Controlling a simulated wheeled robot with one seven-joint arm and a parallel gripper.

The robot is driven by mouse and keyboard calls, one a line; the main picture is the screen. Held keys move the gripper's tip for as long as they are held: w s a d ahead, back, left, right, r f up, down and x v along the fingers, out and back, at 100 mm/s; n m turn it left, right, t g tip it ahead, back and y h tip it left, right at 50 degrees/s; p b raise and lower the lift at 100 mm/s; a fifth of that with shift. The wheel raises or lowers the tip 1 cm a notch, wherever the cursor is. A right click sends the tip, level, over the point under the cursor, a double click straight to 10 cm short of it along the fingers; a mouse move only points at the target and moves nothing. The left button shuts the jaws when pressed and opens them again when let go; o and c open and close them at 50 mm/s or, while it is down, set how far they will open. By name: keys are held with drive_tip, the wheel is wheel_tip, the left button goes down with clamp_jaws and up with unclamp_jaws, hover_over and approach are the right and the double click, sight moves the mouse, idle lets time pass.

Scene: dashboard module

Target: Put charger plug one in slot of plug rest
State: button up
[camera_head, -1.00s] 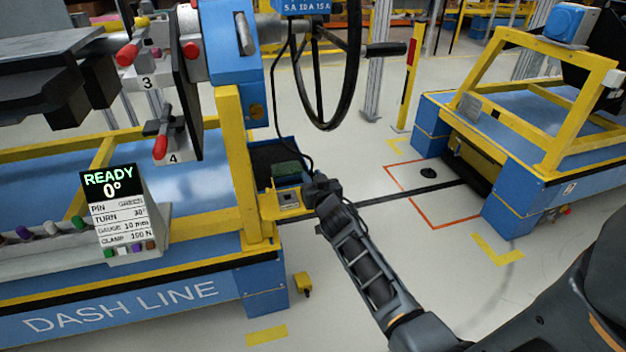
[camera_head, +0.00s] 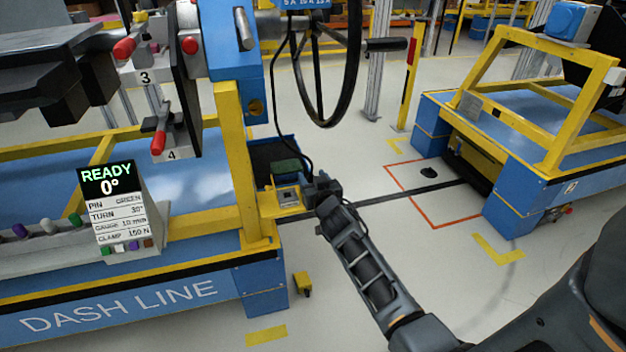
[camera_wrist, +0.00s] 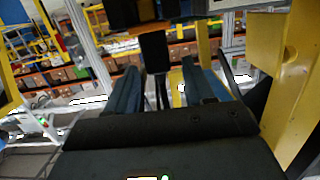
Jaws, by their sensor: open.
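My gripper (camera_head: 320,188) is at the right end of the yellow bracket on the dash line bench. In the wrist view my gripper (camera_wrist: 163,88) is open, with blue-grey fingers apart. A dark upright block (camera_wrist: 155,52), perhaps charger plug one, shows between and beyond the fingers; I cannot tell whether they touch it. A black cable (camera_head: 298,125) hangs from the blue column down to my gripper, and its lower end is hidden there. A small grey block with a dark opening (camera_head: 288,196), likely the plug rest, sits on the yellow bracket just left of my gripper.
A green block (camera_head: 286,169) and a dark blue-edged bin stand behind the bracket. A yellow post (camera_head: 237,160) rises to the left. A black steering wheel (camera_head: 325,65) hangs above. The floor to the right is open up to another blue and yellow bench (camera_head: 535,140).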

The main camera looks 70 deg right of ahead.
drive_tip(key=shift+r+p, duration=0.65)
drive_tip(key=shift+p, duration=0.05)
drive_tip(key=s+a+r+n+t+y+b, duration=0.1)
drive_tip(key=s+a+n+y, duration=0.15)
drive_tip(key=s+a, duration=0.6)
drive_tip(key=s+a+n+t+y+b, duration=0.1)
drive_tip(key=s+a+n+t+y, duration=0.15)
drive_tip(key=a, duration=1.05)
drive_tip(key=s+a+r+n+y, duration=0.1)
drive_tip(key=s+a+n+y, duration=0.15)
drive_tip(key=s+a, duration=0.55)
drive_tip(key=s+a+r+n+y, duration=0.2)
drive_tip(key=s+a+r+y, duration=0.3)
drive_tip(key=s+a+r, duration=0.4)
drive_tip(key=a+t, duration=0.1)
drive_tip(key=a, duration=0.2)
drive_tip(key=shift+a+r, duration=0.3)
drive_tip(key=shift+s+n, duration=0.1)
drive_tip(key=shift+n, duration=0.15)
